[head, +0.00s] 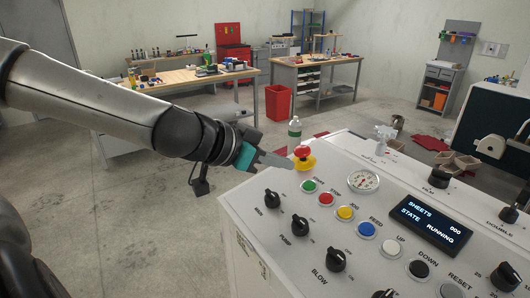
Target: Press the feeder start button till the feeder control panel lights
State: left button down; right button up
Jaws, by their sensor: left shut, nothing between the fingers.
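The feeder control panel (245,205) is a white sloped console at the lower right. Its green start button (309,186) sits near the panel's far left edge, next to a red stop button (326,199). The dark display (431,225) is lit and reads "SHEETS 000" and "STATE RUNNING". My left gripper (286,163) is shut and empty. Its tips are just up and left of the green button and appear apart from it, close to the red and yellow emergency stop (304,159). My right gripper is out of view.
Yellow (345,213), blue (366,229) and white (392,248) buttons and several black knobs (273,199) crowd the panel. A round gauge (363,181) sits behind the buttons. A bottle (295,132) and a spray bottle (383,139) stand beyond. The floor at left is open.

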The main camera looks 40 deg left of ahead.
pick_arm(q)
jog(key=shift+v, duration=2.1)
